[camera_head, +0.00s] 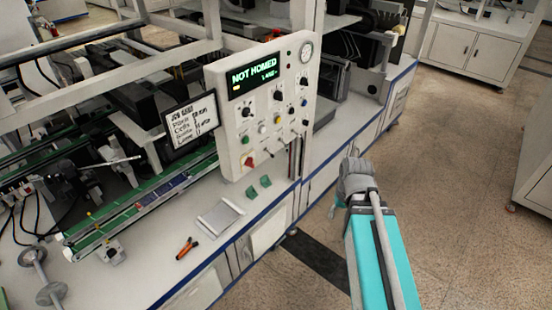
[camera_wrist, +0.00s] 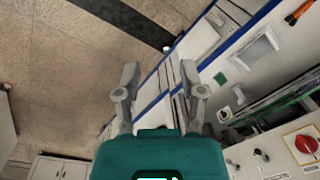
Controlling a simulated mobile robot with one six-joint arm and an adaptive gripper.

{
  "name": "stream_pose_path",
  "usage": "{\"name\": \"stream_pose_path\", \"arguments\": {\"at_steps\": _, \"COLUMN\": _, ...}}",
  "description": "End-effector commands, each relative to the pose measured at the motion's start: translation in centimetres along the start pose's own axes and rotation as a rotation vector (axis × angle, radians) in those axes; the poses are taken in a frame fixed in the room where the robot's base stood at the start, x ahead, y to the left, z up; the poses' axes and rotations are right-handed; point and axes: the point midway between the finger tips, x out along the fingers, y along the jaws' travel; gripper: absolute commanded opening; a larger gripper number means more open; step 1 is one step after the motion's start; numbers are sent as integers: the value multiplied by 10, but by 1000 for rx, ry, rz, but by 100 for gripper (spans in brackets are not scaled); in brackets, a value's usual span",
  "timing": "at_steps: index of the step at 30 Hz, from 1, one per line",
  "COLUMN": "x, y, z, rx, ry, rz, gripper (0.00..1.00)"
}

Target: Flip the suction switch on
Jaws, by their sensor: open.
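The white control panel (camera_head: 230,140) stands upright on the machine's front, left of my gripper in the head view. It carries several small knobs, switches and coloured buttons (camera_head: 277,95), and a red rotary knob (camera_head: 249,161) at its lower left. The labels are too small to read, so I cannot tell which control is the suction switch or how it is set. The red knob also shows in the wrist view (camera_wrist: 306,144). My gripper (camera_wrist: 159,72) is open and empty, over the floor beside the machine and apart from the panel. In the head view its end (camera_head: 354,154) is partly hidden by my wrist.
The panel's green display (camera_head: 252,76) reads NOT HOMED, and a round gauge (camera_head: 306,51) sits above. A job card (camera_head: 190,120) stands to its left. A grey tray (camera_head: 220,215) and an orange-handled tool (camera_head: 187,247) lie on the bench. The floor (camera_head: 455,170) at right is clear.

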Motion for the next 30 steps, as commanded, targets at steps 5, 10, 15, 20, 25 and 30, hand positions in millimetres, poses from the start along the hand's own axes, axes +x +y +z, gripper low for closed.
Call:
{"name": "stream_pose_path", "arguments": {"at_steps": 5, "x": 24, "y": -24, "z": -27, "rx": -59, "ry": 13, "rz": -152, "gripper": 52}}
{"name": "stream_pose_path", "arguments": {"at_steps": 10, "x": 41, "y": -48, "z": -60, "rx": -130, "ry": 52, "rz": -360, "gripper": 52}}
{"name": "stream_pose_path", "arguments": {"at_steps": 15, "x": 48, "y": -69, "z": -96, "rx": -206, "ry": 121, "rz": -585, "gripper": 52}}
{"name": "stream_pose_path", "arguments": {"at_steps": 20, "x": 47, "y": -84, "z": -130, "rx": -272, "ry": 210, "rz": -789, "gripper": 52}}
{"name": "stream_pose_path", "arguments": {"at_steps": 25, "x": 39, "y": -90, "z": -166, "rx": -335, "ry": 332, "rz": -997, "gripper": 52}}
{"name": "stream_pose_path", "arguments": {"at_steps": 30, "x": 26, "y": -88, "z": -198, "rx": -383, "ry": 468, "rz": -1181, "gripper": 52}}
